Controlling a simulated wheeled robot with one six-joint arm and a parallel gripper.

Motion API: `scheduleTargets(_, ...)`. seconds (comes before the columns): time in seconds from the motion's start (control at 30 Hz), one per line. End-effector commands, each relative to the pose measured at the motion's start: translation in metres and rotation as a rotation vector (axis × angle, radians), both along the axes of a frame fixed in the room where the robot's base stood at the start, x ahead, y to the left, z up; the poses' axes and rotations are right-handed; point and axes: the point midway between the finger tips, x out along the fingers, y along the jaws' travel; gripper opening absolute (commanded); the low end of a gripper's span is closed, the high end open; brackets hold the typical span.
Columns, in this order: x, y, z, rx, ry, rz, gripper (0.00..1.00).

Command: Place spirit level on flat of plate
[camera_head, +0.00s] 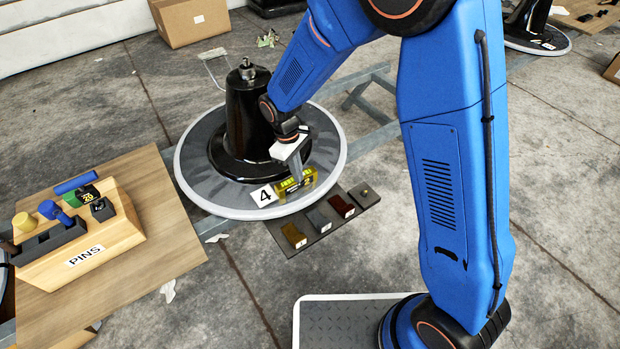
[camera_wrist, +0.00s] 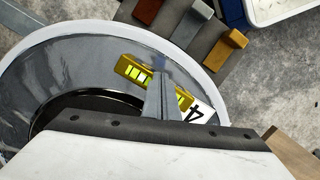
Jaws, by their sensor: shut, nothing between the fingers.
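The yellow spirit level (camera_head: 297,184) lies on the flat grey rim of the round base plate (camera_head: 223,195), beside the black column and close to the white card marked 4 (camera_head: 264,196). In the wrist view the level (camera_wrist: 135,71) lies slantwise on the grey flat of the plate (camera_wrist: 85,60). My gripper (camera_head: 298,180) is shut and empty, with its fingers pointing down at the level. In the wrist view the gripper fingers (camera_wrist: 160,72) cross in front of the level's middle and hide part of it. I cannot tell whether the fingertips touch it.
A dark rack (camera_head: 318,222) with several coloured blocks stands just in front of the plate. A wooden board (camera_head: 165,235) at left carries a PINS block (camera_head: 120,222) with coloured pins. A cardboard box (camera_head: 190,20) stands behind.

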Motion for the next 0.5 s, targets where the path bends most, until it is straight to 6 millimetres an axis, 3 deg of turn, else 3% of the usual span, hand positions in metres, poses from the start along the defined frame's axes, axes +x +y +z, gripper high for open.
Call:
scheduleTargets(0.03,0.0005,0.0037,-0.0063,-0.001,0.004,0.0,0.0)
scheduleTargets(0.5,0.0005,0.0049,-0.0019,-0.001,0.006,0.0,0.0)
